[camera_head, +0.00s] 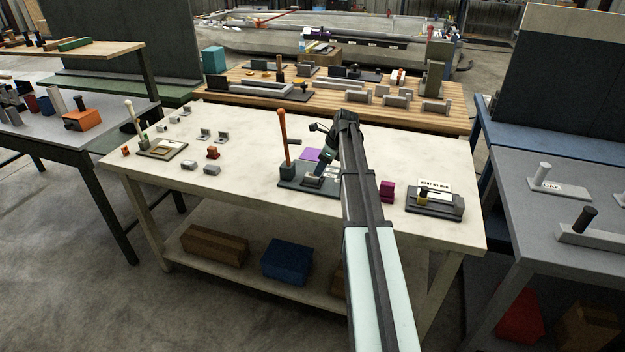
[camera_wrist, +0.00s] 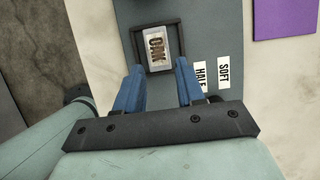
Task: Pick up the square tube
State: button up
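My gripper (camera_wrist: 158,78) is open, with two blue fingers apart and nothing seen between the tips. Just beyond the tips in the wrist view, a pale block or tube end (camera_wrist: 157,46) with dark lettering sits inside a dark square frame (camera_wrist: 137,55) on a grey plate (camera_wrist: 212,40). I cannot tell for sure whether this pale piece is the square tube. In the head view my gripper (camera_head: 324,168) is low over the same dark plate (camera_head: 294,185) on the white table; my arm hides part of that area.
An orange-red post (camera_head: 284,135) stands at the plate's left. Several small grey pieces lie left. The white table (camera_head: 245,200) is clear at centre-left.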

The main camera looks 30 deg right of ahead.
aim_at(313, 178)
jog(key=x, duration=0.4)
jog(key=shift+w+a+f, duration=0.1)
jog(key=shift+a+f, duration=0.05)
jog(key=shift+a, duration=0.05)
jog(key=c, duration=0.7)
